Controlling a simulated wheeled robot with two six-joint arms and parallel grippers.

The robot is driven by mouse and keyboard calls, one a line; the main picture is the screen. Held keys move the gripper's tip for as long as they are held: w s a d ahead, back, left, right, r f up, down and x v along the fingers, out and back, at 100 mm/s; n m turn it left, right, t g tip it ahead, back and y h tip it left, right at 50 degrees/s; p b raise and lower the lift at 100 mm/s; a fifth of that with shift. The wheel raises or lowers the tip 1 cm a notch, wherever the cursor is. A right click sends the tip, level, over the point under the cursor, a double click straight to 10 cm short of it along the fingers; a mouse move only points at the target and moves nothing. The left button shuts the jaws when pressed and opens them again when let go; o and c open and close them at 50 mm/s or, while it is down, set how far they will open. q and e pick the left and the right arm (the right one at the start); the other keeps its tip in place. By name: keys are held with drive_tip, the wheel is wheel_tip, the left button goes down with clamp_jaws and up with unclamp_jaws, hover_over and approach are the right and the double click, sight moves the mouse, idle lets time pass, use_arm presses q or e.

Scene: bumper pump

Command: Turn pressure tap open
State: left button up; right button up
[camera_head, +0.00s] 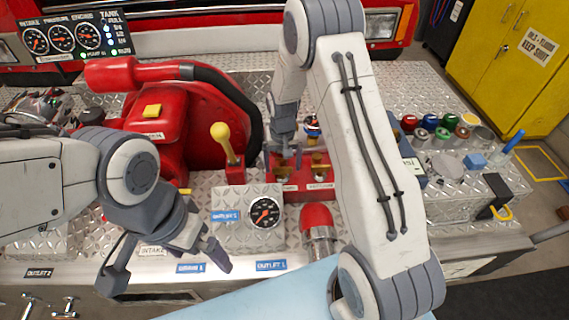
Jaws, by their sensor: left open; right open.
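A red block (300,199) with small brass-coloured taps stands on the metal deck, right of the yellow-knobbed lever. One tap (320,165) shows on its right half. The block's small labels are too small to read surely, so I cannot tell which tap is the pressure tap. My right gripper (284,152) points down over the block's left half, open, its fingers at the left tap and partly hiding it. I cannot tell whether they touch it. My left gripper (168,272) is open and empty above the front edge, left of the outlet gauge.
A round gauge (265,212) sits on a raised plate in front of the block. A yellow-knobbed lever (226,142) stands close left of the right gripper. A red pump housing (190,125) fills the left. Coloured caps (431,122) lie at right. A gauge panel (75,38) stands at back left.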

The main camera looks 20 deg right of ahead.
drive_tip(key=shift+f, duration=0.45)
